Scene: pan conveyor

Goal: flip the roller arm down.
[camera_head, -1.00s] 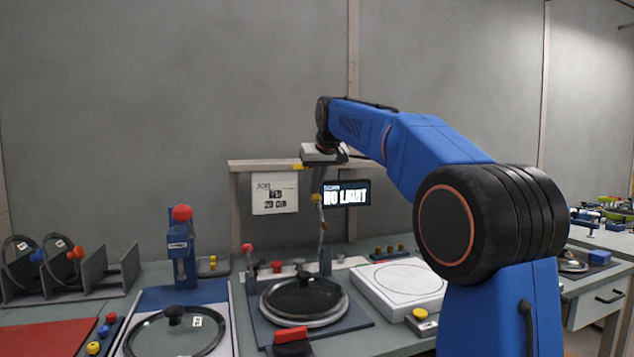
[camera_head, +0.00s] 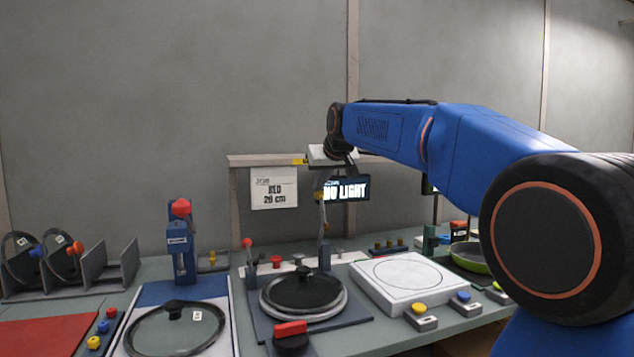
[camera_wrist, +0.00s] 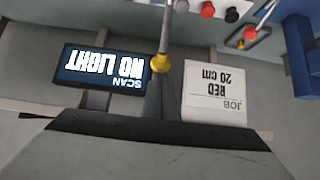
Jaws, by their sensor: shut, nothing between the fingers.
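The roller arm (camera_head: 323,222) is a thin rod standing roughly upright from a dark post behind the round lidded pan (camera_head: 303,290). A yellow piece tops it. In the wrist view, which is upside down, the rod (camera_wrist: 167,25) comes in from the top edge and ends in that yellow piece. My gripper (camera_head: 320,183) is shut and empty, pointing down at the top of the rod. In the wrist view its dark fingers (camera_wrist: 158,98) lie right by the yellow piece; I cannot tell whether they touch.
Behind hang a NO LIGHT scan screen (camera_head: 346,190) and a RED 20 cm job card (camera_head: 274,188). A red-knobbed lever (camera_head: 247,243) stands left of the post. A white square plate (camera_head: 402,281) lies to the right, a blue red-topped press (camera_head: 181,240) to the left.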

